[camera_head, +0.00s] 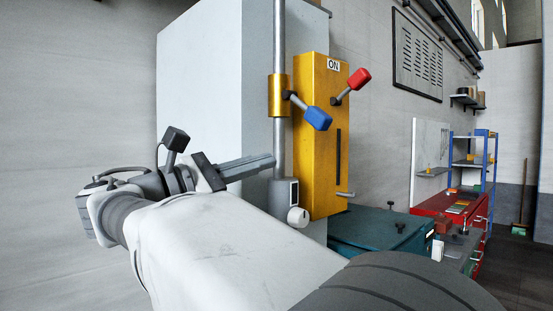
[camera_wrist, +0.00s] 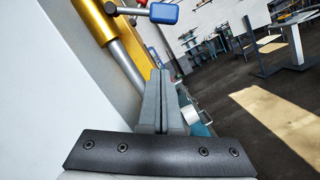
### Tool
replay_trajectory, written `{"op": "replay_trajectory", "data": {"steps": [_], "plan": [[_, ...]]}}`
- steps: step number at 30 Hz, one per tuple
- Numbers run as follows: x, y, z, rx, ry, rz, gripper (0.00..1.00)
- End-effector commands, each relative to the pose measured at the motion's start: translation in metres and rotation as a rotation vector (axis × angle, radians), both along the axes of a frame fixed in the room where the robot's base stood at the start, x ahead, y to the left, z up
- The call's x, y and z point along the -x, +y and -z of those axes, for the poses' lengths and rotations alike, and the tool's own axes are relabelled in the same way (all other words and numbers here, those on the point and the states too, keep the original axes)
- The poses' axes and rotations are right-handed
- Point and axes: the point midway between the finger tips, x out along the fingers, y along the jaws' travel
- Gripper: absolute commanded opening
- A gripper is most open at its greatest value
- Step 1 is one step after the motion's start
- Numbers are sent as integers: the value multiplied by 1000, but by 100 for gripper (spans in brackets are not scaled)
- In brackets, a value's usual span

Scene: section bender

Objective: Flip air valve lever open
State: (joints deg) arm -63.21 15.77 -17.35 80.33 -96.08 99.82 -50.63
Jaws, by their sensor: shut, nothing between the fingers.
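The blue-handled lever (camera_head: 317,118) sticks out down and to the right from a gold valve body (camera_head: 277,96) on a vertical grey pipe (camera_head: 280,150). In the wrist view the blue handle (camera_wrist: 163,13) is at the top, beside the gold body (camera_wrist: 97,20). My gripper (camera_head: 273,161) is shut and empty. Its tips appear near the pipe, below the valve body and lever, apart from the blue handle. The shut fingers (camera_wrist: 160,74) point up the middle of the wrist view. Whether they touch the pipe I cannot tell.
A yellow box (camera_head: 317,170) marked ON, with a red-handled lever (camera_head: 359,79), stands right behind the pipe. A pale cabinet (camera_head: 205,100) is behind. A teal surface (camera_head: 375,232) and a red tool cabinet (camera_head: 455,204) lie to the right. Open floor (camera_wrist: 240,125) shows in the wrist view.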

Motion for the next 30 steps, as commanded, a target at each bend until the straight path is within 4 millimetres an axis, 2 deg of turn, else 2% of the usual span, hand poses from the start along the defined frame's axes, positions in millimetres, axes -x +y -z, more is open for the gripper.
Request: {"op": "replay_trajectory", "data": {"steps": [1,9,12,18,30], "plan": [[-6,-11,-4,-1,-1,6,0],[-40,-55,-15,-1,0,4,0],[-32,-60,-30,-4,-2,-2,0],[-24,-68,-44,-1,-1,0,0],[-23,-69,-46,0,0,0,0]]}}
